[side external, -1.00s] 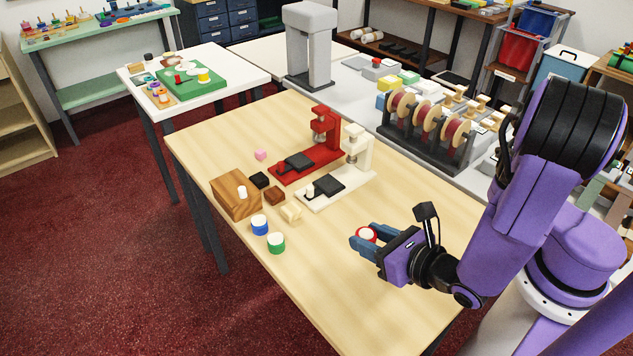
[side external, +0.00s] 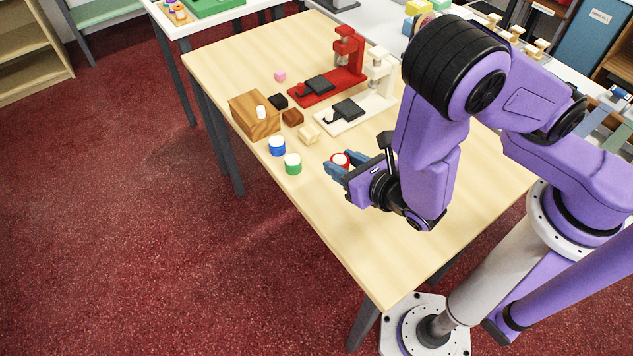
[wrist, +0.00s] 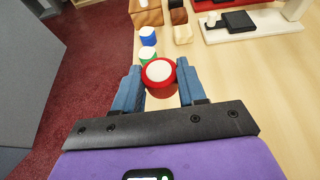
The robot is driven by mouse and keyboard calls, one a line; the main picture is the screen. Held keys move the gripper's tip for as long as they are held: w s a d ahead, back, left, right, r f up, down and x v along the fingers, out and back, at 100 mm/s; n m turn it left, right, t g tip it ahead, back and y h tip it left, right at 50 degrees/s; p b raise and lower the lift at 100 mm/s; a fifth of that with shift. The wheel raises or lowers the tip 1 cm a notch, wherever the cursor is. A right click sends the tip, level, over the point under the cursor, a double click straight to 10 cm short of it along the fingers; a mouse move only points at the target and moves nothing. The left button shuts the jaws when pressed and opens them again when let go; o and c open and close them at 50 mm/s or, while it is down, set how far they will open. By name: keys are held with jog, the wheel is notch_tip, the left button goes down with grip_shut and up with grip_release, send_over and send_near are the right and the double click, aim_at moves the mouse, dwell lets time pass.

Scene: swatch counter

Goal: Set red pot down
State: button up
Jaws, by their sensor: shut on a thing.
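The red pot (side external: 340,160), with a white top, is between the blue fingers of my gripper (side external: 337,170). It also shows in the wrist view (wrist: 160,72), upright, with a finger pressed to each side. My gripper is shut on it. A green pot (side external: 293,164) and a blue pot (side external: 277,147), both white-topped, stand in a row to its left on the wooden table (side external: 380,240). The red pot is apart from the green one. I cannot tell whether its base touches the table.
A red press (side external: 335,75) and a white press (side external: 360,105) stand farther back. The table's front part is bare.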

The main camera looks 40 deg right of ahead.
send_over(317, 192)
notch_tip(317, 192, down, 6)
jog(key=shift+f, duration=1.65)
jog(key=shift+f, duration=0.1)
jog(key=o, duration=1)
jog(key=shift+o, duration=0.2)
